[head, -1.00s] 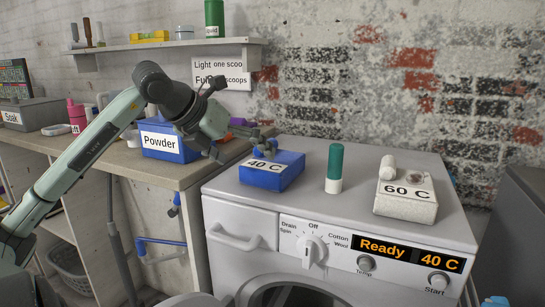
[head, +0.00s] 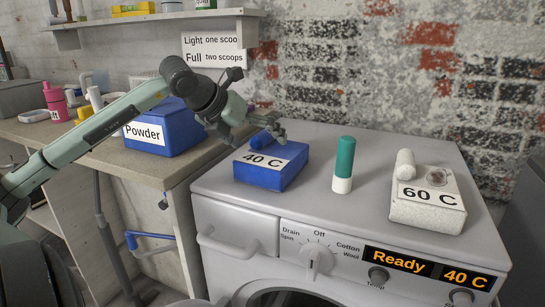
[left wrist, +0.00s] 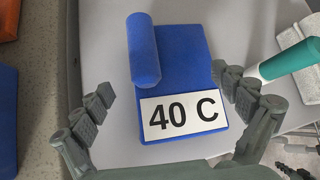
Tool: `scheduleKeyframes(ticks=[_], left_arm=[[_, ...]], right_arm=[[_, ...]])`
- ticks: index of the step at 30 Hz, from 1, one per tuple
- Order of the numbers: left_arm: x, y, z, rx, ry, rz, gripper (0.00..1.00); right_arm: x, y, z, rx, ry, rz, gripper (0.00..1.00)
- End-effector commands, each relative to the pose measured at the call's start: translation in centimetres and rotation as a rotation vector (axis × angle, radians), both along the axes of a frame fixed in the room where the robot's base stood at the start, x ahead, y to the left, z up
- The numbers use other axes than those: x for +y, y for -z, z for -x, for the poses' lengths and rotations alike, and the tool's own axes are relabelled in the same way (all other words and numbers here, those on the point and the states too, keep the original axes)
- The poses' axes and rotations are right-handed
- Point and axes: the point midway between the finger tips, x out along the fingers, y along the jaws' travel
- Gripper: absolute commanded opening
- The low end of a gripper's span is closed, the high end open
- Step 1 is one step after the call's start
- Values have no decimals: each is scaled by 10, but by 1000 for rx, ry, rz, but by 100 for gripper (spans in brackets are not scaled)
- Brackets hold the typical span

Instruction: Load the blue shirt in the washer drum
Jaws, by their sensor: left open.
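A blue roll (left wrist: 144,50), which may be the blue shirt rolled up, lies on top of a blue box (head: 263,175) labelled 40 C. The box stands on the washer top at its left side. In the head view the roll is partly hidden by my left gripper (head: 255,136). My left gripper is open and empty, over the box; in the left wrist view its fingers (left wrist: 168,94) stand apart on either side of the box. The washer's round door (head: 285,298) shows only at the bottom edge, and the drum inside cannot be made out. My right gripper is out of view.
On the washer top (head: 312,203) stand a green and white bottle (head: 343,165) and a white 60 C box (head: 428,208) with a white roll on it. A blue Powder box (head: 170,133) stands on the counter at left. The washer display reads Ready, 40 C.

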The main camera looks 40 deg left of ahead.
Motion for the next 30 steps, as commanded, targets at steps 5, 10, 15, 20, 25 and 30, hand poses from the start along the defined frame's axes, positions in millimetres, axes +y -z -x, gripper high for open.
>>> scheduleKeyframes(ticks=[5, 10, 15, 20, 25, 30], left_arm=[[0, 13, -15, 2, 1, -2, 97], [0, 16, -17, 0, 1, 1, 97], [0, 15, -17, 0, 1, 1, 87], [0, 15, -17, 0, 1, 1, 68], [-1, 15, -17, 0, 1, 1, 46], [-1, 16, -16, 2, 1, 1, 25]], right_arm=[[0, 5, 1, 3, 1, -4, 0], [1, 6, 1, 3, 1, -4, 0], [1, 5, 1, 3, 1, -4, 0], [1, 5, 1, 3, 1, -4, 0], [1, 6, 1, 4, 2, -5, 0], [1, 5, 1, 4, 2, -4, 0]])
